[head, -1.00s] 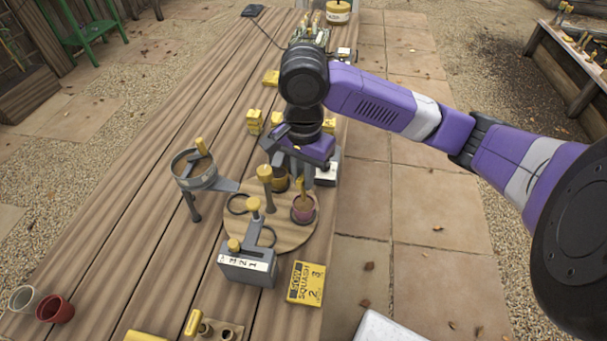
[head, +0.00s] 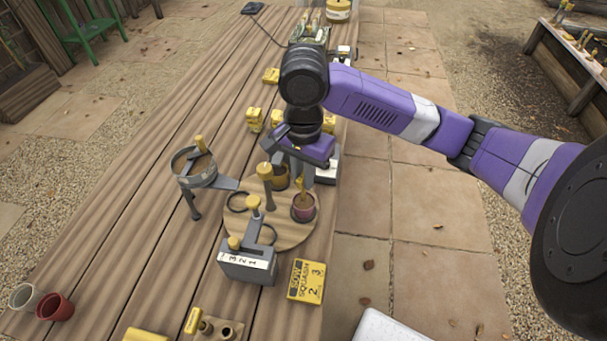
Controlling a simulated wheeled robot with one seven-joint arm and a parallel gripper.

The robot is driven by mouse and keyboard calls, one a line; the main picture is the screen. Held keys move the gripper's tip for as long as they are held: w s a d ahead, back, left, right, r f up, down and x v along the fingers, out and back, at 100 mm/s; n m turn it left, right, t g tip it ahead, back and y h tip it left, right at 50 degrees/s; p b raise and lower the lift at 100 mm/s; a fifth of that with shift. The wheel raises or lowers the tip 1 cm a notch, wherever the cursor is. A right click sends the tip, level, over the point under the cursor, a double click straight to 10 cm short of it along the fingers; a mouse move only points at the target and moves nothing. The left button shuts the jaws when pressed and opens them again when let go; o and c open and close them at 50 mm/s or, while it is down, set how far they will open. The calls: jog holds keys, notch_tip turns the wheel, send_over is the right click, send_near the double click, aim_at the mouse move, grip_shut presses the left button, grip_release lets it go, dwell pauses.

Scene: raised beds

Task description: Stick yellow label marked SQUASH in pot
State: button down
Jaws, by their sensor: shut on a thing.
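My gripper (head: 298,180) points down over the round wooden board and is shut on a small yellow label (head: 301,187). The label's lettering is too small to read. The label stands over a pink-purple pot (head: 304,214) filled with brown soil, at the right side of the board. I cannot tell whether its tip touches the soil. A yellow card reading SOW SQUASH 2 3 (head: 306,282) lies in front of the board.
The round board (head: 238,229) carries wooden-handled tools. A grey block numbered 1 2 3 (head: 247,266) stands at its front edge. A sieve on a stand (head: 194,172) is to the left. Several yellow blocks (head: 255,120) lie behind. The table's left-middle planks are clear.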

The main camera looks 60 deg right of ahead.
jog(key=shift+f+b, duration=1.1)
jog(key=shift+f, duration=0.95)
dwell(0.4)
jog(key=c, duration=1.3)
grip_release()
jog(key=shift+c, duration=0.2)
notch_tip(320, 180, up, 8)
jog(key=shift+f+p, duration=0.1)
jog(key=shift+p, duration=0.75)
jog(key=shift+s, duration=0.1)
